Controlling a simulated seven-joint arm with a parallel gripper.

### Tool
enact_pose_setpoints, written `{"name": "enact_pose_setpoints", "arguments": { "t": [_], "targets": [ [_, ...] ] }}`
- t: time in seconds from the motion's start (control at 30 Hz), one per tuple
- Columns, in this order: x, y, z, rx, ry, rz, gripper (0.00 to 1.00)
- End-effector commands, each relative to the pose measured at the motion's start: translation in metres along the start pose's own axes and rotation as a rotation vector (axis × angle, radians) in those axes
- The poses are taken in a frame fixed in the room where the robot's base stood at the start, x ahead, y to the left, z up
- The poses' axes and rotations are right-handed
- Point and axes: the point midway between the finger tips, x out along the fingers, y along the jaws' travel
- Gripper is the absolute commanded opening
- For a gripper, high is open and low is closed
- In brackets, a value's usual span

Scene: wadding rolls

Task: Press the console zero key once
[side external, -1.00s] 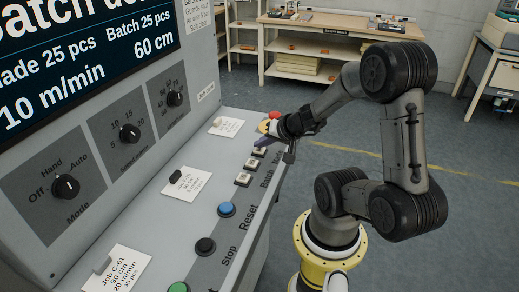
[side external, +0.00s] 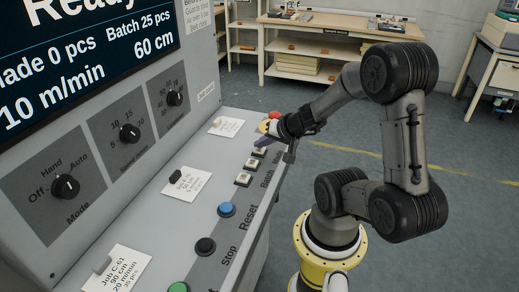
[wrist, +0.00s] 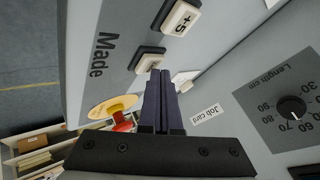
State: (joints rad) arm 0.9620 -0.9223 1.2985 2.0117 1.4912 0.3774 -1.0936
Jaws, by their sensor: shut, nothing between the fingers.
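The console (side external: 150,200) has a sloping panel with a row of square white keys. In the wrist view, one key (wrist: 146,64) beside the "Made" label is partly covered by my fingertips, so its marking cannot be read. My gripper (wrist: 160,75) is shut and empty, its dark fingertips at or on that key; exact contact cannot be told. In the side view my gripper (side external: 263,141) is at the far end of the key row. The display (side external: 85,60) reads "Ready", "Made 0 pcs", "Batch 25 pcs", "60 cm", "10 m/min".
A "+5" key (wrist: 180,18) is next to the covered key. A red mushroom button (wrist: 122,118) on a yellow plate (wrist: 112,106) is close to my fingers. Blue (side external: 227,209) and black (side external: 205,246) buttons are nearer the side camera. A workbench (side external: 320,40) stands behind.

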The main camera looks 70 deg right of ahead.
Motion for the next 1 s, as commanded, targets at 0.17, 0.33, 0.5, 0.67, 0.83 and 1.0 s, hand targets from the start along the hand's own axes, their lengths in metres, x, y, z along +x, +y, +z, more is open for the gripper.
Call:
{"name": "enact_pose_setpoints", "arguments": {
  "t": [0.17,0.33,0.5,0.67,0.83,1.0],
  "targets": [
    [-0.006,-0.004,-0.004,0.0,0.0,0.0,0.0],
    [-0.007,-0.005,-0.005,-0.001,0.0,0.0,0.0],
    [-0.007,-0.005,-0.005,-0.001,0.001,-0.001,0.0],
    [-0.015,-0.011,-0.011,-0.002,0.002,-0.001,0.0],
    [-0.025,-0.019,-0.019,-0.002,0.002,-0.001,0.0],
    [-0.036,-0.026,-0.026,-0.002,0.002,-0.001,0.0]
  ]
}}
